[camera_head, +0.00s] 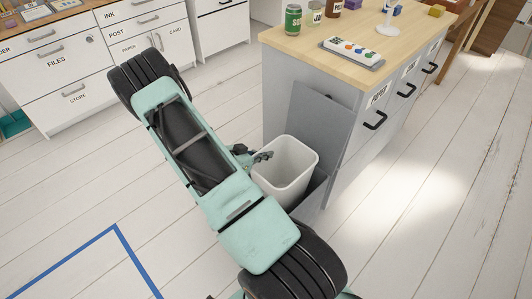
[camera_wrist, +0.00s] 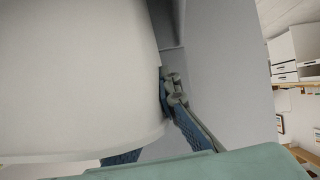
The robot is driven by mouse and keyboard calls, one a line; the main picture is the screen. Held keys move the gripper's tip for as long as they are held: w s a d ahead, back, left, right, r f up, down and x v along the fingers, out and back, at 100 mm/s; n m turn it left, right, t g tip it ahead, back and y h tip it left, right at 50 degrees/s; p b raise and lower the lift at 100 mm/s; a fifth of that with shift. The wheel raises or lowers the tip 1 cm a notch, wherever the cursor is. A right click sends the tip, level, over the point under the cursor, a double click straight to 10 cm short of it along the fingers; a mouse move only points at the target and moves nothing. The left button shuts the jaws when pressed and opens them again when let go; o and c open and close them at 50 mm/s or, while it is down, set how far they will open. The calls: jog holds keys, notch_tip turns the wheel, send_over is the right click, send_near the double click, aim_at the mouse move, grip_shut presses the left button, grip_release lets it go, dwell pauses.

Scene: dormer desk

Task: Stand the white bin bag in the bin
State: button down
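The white bin bag (camera_head: 273,181) looks like a stiff, open-topped liner. It is upright with its mouth up, at the grey bin (camera_head: 313,199) beside the desk. Its rim stands above the bin's edge; my arm hides its lower part, so I cannot tell how deep it sits. My gripper (camera_head: 260,156) is at the bag's left rim. In the wrist view the bag (camera_wrist: 75,75) fills the left side. My gripper (camera_wrist: 152,128) has a finger on either side of the bag's wall and looks closed on it; one finger is partly hidden.
The bin's grey lid (camera_head: 318,122) stands raised against the wooden-topped desk (camera_head: 285,38). Cans and a tray of coloured items (camera_head: 352,52) are on the desk. White drawers (camera_head: 70,75) stand at the back left. Blue tape (camera_head: 85,246) marks clear floor at lower left.

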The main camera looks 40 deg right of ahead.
jog(key=shift+f+b, duration=2.45)
jog(key=shift+f, duration=1.2)
jog(key=c, duration=2.1)
grip_release()
jog(key=shift+a, duration=0.1)
send_near(265, 167)
jog(key=shift+w+a+f, duration=0.2)
jog(key=shift+w+a, duration=0.05)
jog(key=shift+a, duration=0.1)
jog(key=shift+w, duration=0.1)
